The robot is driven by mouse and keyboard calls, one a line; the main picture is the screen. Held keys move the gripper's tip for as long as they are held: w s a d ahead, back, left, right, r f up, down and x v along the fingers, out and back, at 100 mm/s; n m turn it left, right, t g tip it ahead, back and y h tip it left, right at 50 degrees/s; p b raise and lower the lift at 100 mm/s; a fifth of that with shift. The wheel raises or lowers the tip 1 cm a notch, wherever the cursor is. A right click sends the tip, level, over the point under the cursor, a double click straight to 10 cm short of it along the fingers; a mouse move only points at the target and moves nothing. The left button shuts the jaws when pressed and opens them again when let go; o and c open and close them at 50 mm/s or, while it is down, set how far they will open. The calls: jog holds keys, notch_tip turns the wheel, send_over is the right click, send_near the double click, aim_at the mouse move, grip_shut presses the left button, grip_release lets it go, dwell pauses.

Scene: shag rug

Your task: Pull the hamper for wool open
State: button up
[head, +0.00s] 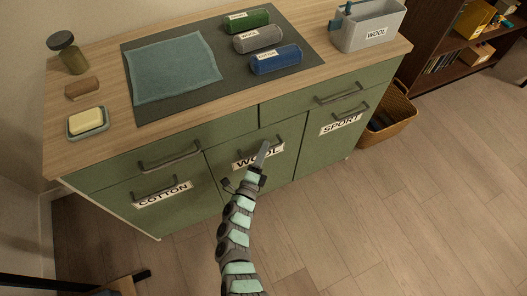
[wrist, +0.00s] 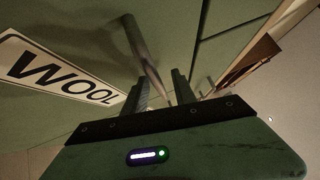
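The wool hamper is the middle green front (head: 285,165) of the cabinet, with a white WOOL label (head: 243,162) and a dark bar handle (head: 279,143) above it. It looks shut, flush with its neighbours. My gripper (head: 263,152) is at this front, covering part of the label and handle. In the wrist view the gripper (wrist: 160,92) has its two dark fingers apart, with the handle bar (wrist: 146,55) running down into the gap between them. I cannot tell whether either finger touches the bar. The label (wrist: 65,75) lies to the left.
The COTTON front (head: 165,205) and SPORT front (head: 330,140) flank it, both shut, under two drawers. On top are a teal cloth (head: 172,70), several rolled cloths, a soap dish (head: 88,122) and a grey WOOL caddy (head: 368,28). A wicker basket (head: 397,115) stands right; open floor lies in front.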

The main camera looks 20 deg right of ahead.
jog(key=shift+c, duration=0.2)
grip_shut()
dwell(1.3)
